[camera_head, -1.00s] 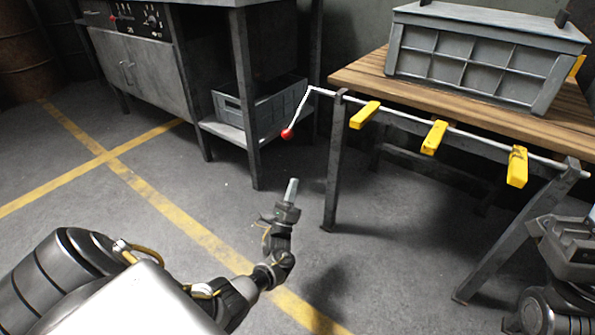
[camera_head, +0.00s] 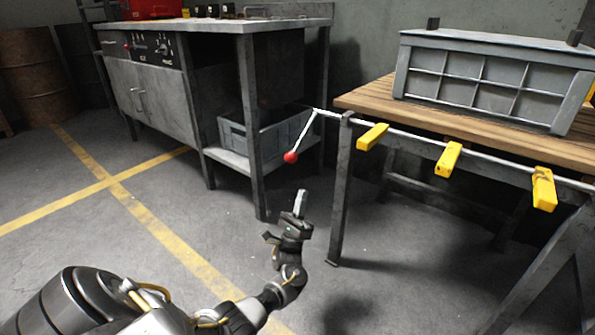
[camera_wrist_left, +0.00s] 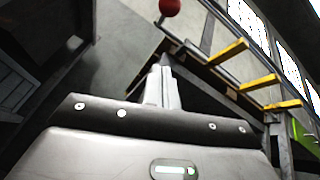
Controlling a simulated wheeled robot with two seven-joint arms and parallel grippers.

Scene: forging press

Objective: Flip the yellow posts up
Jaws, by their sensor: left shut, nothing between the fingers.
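Three yellow posts stick out from a metal rod along the front of the wooden table: a left post (camera_head: 372,137), a middle post (camera_head: 448,159) and a right post (camera_head: 543,189). They point outward and slightly down. The rod (camera_head: 400,133) ends at the left in a bent crank with a red ball knob (camera_head: 290,157) hanging low. My left gripper (camera_head: 300,203) is shut and empty, below the red knob and apart from it. The left wrist view shows the red knob (camera_wrist_left: 170,7) ahead and the posts (camera_wrist_left: 229,53) to the right. My right gripper is not in view.
A grey crate (camera_head: 487,77) stands on the wooden table (camera_head: 375,97). A table leg (camera_head: 340,200) stands right of my left gripper. A metal workbench (camera_head: 200,27) with a grey bin (camera_head: 232,137) on its shelf is behind. Open floor lies to the left.

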